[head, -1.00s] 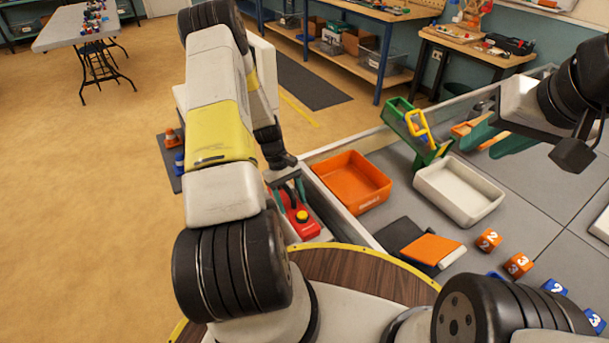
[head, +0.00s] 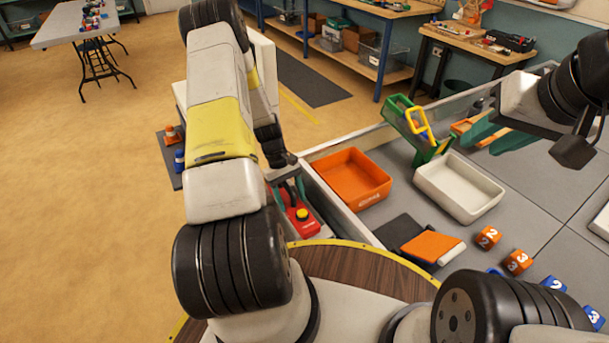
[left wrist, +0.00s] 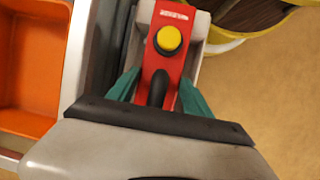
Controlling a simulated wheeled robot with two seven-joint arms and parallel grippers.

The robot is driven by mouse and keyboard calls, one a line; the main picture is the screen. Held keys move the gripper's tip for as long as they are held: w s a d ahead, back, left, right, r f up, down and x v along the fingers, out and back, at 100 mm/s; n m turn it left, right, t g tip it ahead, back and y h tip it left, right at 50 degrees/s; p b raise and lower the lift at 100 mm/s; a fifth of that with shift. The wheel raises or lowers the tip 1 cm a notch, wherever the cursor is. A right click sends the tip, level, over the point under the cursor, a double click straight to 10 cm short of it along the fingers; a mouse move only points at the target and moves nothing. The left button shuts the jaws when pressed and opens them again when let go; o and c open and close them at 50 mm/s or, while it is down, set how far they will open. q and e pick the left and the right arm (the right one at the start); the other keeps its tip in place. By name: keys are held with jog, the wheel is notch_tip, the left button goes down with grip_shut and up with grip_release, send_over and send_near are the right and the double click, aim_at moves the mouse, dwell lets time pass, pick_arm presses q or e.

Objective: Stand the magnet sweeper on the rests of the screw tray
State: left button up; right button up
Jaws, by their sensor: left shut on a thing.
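The magnet sweeper (head: 303,222) is red with a yellow knob and a black grip. It also shows in the left wrist view (left wrist: 167,62). My left gripper (left wrist: 157,88) is shut on its black grip, with a teal finger on each side. The sweeper is over or in a narrow pale trough beside the table; I cannot tell whether it touches the bottom. A white tray (head: 421,192) and an orange bin (head: 327,164) are on the grey table; neither is clearly marked as the screw tray, and no rests are clear. My right gripper (head: 497,137) is open above the table at the right.
A green and yellow piece (head: 407,122) stands behind the white tray. An orange block on a dark mat (head: 398,229), numbered orange cubes (head: 488,237) and blue cubes (head: 593,317) lie nearer me. The grey table right of the tray is mostly bare.

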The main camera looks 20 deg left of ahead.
pick_arm(q)
jog(key=shift+f, duration=0.35)
jog(key=o, duration=1.6)
jog(key=v, duration=0.7)
jog(key=shift+w+a+r, duration=0.1)
jog(key=shift+w+r, duration=0.05)
jog(key=shift+r, duration=0.2)
notch_tip(320, 180, up, 14)
jog(key=d+m+t+y, duration=0.1)
jog(key=d+m+t, duration=0.1)
jog(key=d, duration=0.1)
notch_tip(320, 180, up, 10)
jog(key=m+t, duration=0.1)
jog(key=m, duration=0.1)
send_over(288, 188)
jog(key=s+d, duration=0.2)
jog(key=d, duration=0.3)
jog(key=s+d+r+m+t, duration=0.2)
jog(key=s+d+r+m, duration=0.1)
jog(key=s+r, duration=0.4)
jog(key=s+d+r+m+t, duration=0.3)
jog(key=s+r, duration=0.3)
jog(key=s, duration=0.3)
jog(key=shift+s+d+r+y, duration=0.15)
jog(key=shift+d+r+y, duration=0.15)
jog(key=shift+r+y, duration=0.1)
